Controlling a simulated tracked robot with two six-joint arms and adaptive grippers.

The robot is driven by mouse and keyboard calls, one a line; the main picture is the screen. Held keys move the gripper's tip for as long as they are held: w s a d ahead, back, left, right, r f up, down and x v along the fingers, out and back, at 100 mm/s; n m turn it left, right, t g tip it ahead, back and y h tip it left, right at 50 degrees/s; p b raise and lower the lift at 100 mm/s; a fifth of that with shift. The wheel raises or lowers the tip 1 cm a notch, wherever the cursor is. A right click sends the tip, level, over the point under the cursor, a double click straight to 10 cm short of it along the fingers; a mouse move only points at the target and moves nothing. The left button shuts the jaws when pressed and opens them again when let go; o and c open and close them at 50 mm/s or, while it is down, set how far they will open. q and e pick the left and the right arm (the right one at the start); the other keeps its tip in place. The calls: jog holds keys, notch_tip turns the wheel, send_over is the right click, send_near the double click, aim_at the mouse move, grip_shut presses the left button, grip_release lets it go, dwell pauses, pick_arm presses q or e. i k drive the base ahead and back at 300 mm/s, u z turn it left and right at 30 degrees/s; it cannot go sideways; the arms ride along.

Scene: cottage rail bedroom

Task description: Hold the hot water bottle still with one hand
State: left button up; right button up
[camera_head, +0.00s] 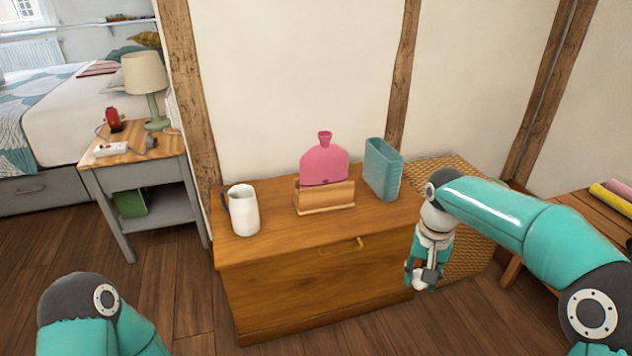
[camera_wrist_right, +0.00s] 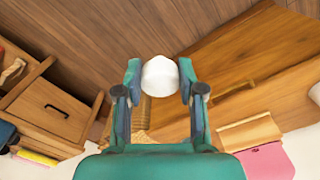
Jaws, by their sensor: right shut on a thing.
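The pink hot water bottle (camera_head: 324,164) stands upright in a wooden holder (camera_head: 325,201) on top of the wooden chest, its neck pointing up. In the right wrist view, part of the bottle (camera_wrist_right: 265,160) shows at the lower right. My right gripper (camera_head: 422,281) points down in front of the chest's right end, well apart from the bottle. It is shut on a small white rounded thing (camera_wrist_right: 160,76), which sits between both fingertips. My left gripper is out of view; only part of my left arm shows at the lower left.
A white jug (camera_head: 243,210) stands left of the holder, and a teal container (camera_head: 382,170) stands right of it. The chest top (camera_head: 284,232) is clear along its front. A woven basket (camera_head: 468,258) is beside the chest. A lamp (camera_head: 147,82) stands on a bedside table at left.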

aim_at(326, 163)
jog(key=z, duration=0.1)
jog(key=i, duration=1)
jog(key=u, duration=0.1)
